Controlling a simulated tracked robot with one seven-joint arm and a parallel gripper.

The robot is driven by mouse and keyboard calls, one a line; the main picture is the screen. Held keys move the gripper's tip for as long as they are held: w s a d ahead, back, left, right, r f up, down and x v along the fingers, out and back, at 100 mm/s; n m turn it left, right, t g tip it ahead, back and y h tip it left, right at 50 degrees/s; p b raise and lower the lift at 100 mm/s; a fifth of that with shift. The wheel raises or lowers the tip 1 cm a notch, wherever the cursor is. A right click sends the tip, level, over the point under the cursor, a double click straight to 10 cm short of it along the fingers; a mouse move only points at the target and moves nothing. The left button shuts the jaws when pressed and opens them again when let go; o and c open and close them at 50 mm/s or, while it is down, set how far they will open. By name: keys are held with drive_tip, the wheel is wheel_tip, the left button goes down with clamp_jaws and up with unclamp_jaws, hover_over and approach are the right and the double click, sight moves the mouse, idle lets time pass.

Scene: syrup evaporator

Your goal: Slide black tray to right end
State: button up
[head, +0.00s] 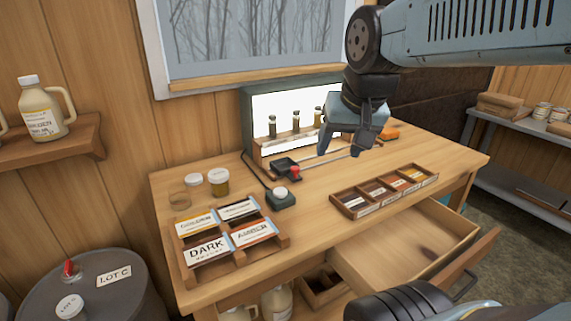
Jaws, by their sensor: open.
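The small black tray (285,164) sits on the wooden table in front of the lit box, at the left part of a thin metal rail (328,159). A red knob (295,173) shows at the tray's front right. My gripper (362,150) hangs over the table to the right of the tray, near the right part of the rail. It is open, holds nothing that I can see, and is apart from the tray. My gripper hides the rail's right end and part of the lit box.
The lit box (247,122) with several small bottles stands behind the rail. A dark device with a white knob (281,196) is in front of the tray. Label cards in a wooden rack (283,240), a divided wooden box (345,203) and an open drawer (375,278) are nearer. An orange item (389,133) lies right.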

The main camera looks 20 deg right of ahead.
drive_tip(key=w+r+m+g, duration=0.1)
drive_tip(key=w+m, duration=0.5)
drive_tip(key=w, duration=0.3)
drive_tip(key=m+g, duration=0.4)
drive_tip(key=m, duration=1.2)
hover_over(295, 168)
wheel_tip(295, 168, down, 10)
wheel_tip(295, 168, down, 13)
drive_tip(key=shift+w+d+f, duration=0.1)
clamp_jaws()
